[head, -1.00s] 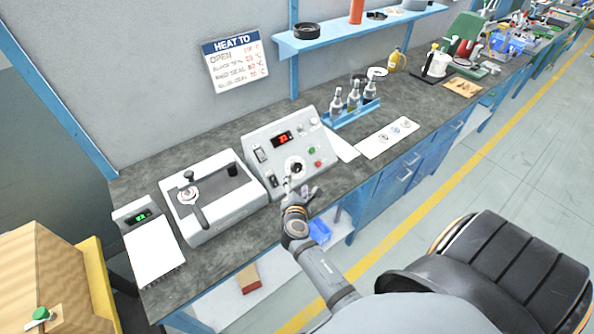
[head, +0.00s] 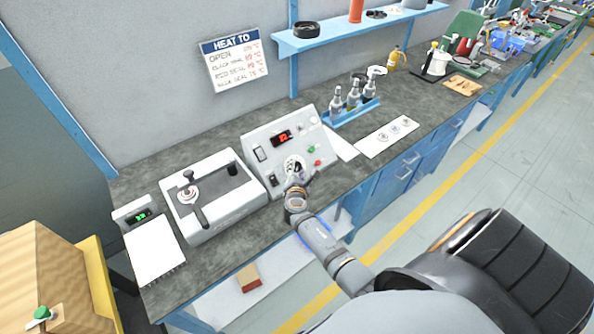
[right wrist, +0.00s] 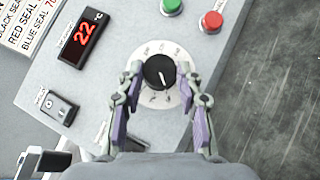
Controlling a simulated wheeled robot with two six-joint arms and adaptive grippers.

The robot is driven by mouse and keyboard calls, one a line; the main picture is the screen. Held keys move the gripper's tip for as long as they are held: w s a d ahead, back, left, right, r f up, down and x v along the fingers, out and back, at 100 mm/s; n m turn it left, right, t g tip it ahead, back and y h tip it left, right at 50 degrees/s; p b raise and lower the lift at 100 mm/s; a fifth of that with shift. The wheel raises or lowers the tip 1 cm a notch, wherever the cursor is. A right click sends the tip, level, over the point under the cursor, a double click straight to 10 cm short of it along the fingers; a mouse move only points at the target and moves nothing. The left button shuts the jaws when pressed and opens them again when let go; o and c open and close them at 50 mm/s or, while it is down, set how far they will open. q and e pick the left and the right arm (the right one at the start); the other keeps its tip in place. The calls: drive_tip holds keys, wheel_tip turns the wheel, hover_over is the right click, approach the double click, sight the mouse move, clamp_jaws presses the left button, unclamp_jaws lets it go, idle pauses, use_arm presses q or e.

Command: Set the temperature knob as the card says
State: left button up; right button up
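The temperature knob (right wrist: 159,72) is black with a white pointer line, on a round white dial on the sloped control panel (head: 262,140). The red display (right wrist: 84,34) reads 22 °C. My right gripper (right wrist: 160,78) is open, with one finger on each side of the knob; small gaps seem to show between fingers and knob. In the head view the right gripper (head: 297,177) hides part of the dial. The card (head: 235,66) on the wall is headed HEAT TO and lists open, black, red and blue seal; its figures are hard to read. My left gripper is not in view.
The panel also has a green button (right wrist: 172,5), a red button (right wrist: 212,21) and a rocker switch (right wrist: 60,106). A white machine with a lever (head: 215,205) stands left of it. A blue rack of bottles (head: 352,115) and a white sheet (head: 388,138) lie to the right.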

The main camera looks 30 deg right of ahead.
drive_tip(key=c, duration=0.5)
drive_tip(key=m+g+p, duration=0.2)
drive_tip(key=shift+w+a+r+m+h, duration=0.15)
drive_tip(key=shift+r+m+h, duration=0.15)
drive_tip(key=shift+m, duration=0.1)
drive_tip(key=m+g, duration=0.1)
drive_tip(key=m+g+p, duration=0.1)
drive_tip(key=shift+w+r+m, duration=0.15)
drive_tip(key=shift+m, duration=0.15)
drive_tip(key=m+g+p, duration=0.1)
drive_tip(key=m, duration=0.1)
drive_tip(key=m+g+p, duration=0.1)
drive_tip(key=m+g, duration=0.1)
drive_tip(key=shift+w+r+y, duration=0.15)
drive_tip(key=shift+w+y, duration=0.05)
drive_tip(key=shift+y, duration=0.2)
drive_tip(key=shift+w+m+g+y+p, duration=0.1)
drive_tip(key=shift+m+g+y+p, duration=0.7)
drive_tip(key=shift+m, duration=0.6)
drive_tip(key=shift+g, duration=0.3)
